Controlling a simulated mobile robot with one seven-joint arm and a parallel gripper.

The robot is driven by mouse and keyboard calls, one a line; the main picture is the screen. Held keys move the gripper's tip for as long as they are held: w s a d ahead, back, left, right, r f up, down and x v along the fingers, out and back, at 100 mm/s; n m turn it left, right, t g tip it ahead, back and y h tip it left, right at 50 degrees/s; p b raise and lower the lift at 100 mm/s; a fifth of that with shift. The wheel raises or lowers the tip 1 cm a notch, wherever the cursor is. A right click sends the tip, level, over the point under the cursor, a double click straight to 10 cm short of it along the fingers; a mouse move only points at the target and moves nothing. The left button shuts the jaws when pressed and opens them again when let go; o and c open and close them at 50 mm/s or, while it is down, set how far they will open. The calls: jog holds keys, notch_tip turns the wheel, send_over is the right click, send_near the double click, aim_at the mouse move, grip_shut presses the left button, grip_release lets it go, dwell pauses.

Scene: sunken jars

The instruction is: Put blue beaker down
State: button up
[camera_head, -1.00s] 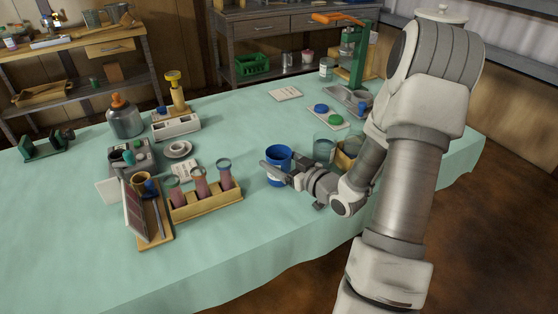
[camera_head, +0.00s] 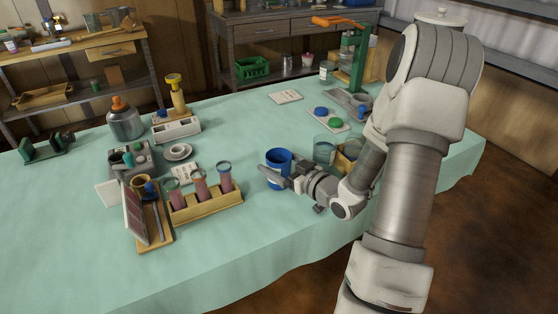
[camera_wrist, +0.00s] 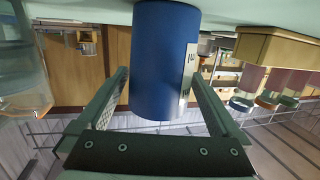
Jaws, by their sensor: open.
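The blue beaker (camera_head: 277,160) stands upright on the teal-covered table (camera_head: 262,222), right of the rack of tubes. It has a pale label on its side, clear in the wrist view (camera_wrist: 165,60). My gripper (camera_head: 271,178) is low at the near side of the beaker. In the wrist view, which is upside down, the two fingers (camera_wrist: 160,84) are apart on either side of the beaker, with gaps beside it. The beaker's base meets the table at the top of that view.
A wooden rack with several pink tubes (camera_head: 207,208) stands close to the left. A clear glass jar (camera_head: 324,149) and a wooden box (camera_head: 347,158) are just right of the beaker. Bare cloth lies behind the beaker and along the front edge.

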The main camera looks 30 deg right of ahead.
jog(key=p+v, duration=0.2)
jog(key=v, duration=1)
jog(key=shift+r, duration=0.15)
